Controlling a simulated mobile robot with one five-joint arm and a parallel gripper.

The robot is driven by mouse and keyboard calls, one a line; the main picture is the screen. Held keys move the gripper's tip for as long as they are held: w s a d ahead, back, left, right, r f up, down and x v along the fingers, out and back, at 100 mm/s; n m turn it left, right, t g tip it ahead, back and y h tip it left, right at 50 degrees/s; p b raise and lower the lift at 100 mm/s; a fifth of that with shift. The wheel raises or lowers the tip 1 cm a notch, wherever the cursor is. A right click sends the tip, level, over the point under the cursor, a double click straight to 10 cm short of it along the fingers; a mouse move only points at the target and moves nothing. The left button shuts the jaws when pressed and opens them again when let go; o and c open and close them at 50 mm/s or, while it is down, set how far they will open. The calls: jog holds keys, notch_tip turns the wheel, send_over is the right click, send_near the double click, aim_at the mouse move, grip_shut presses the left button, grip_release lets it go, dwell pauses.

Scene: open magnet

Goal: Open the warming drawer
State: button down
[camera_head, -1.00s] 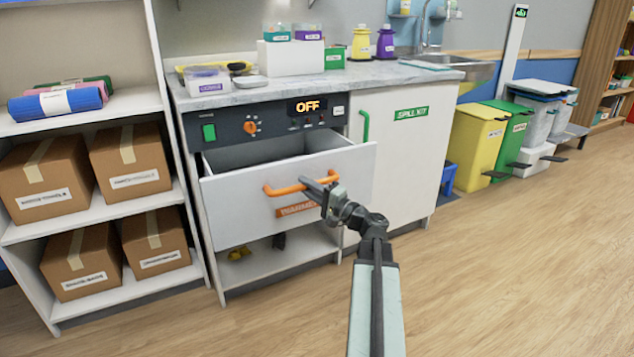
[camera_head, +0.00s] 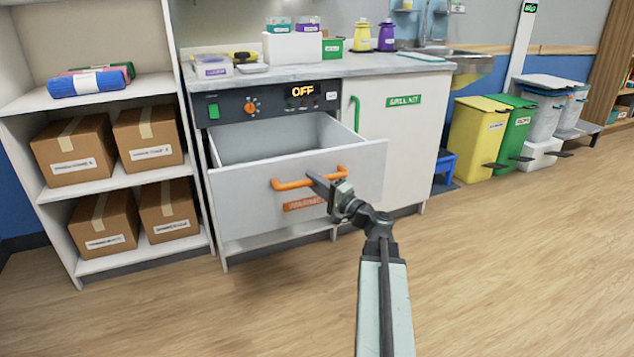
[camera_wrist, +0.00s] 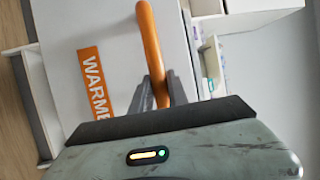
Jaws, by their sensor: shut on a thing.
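The warming drawer (camera_head: 240,200) is a white-fronted drawer below a dark control panel. It stands pulled out, and its grey, empty-looking inside shows over the front. Its orange bar handle (camera_head: 292,184) runs across the front, above an orange label. My gripper (camera_head: 318,183) is shut on the right part of the handle. In the wrist view the orange handle (camera_wrist: 149,40) runs down between my two grey fingers (camera_wrist: 160,92), and the label reading "WARME" is beside it. The fingertips' exact contact is partly hidden.
The panel (camera_head: 265,104) reads OFF. A white cupboard with a green handle (camera_head: 356,113) stands right of the drawer. A shelf with cardboard boxes (camera_head: 75,150) is at left. Yellow and green bins (camera_head: 478,137) stand at right. The wooden floor (camera_head: 480,270) in front is clear.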

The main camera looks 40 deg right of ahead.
jog(key=c, duration=1.3)
grip_release()
jog(key=b+v, duration=0.1)
jog(key=v, duration=0.6)
jog(key=shift+s+d+f, duration=0.15)
jog(key=shift+s, duration=0.2)
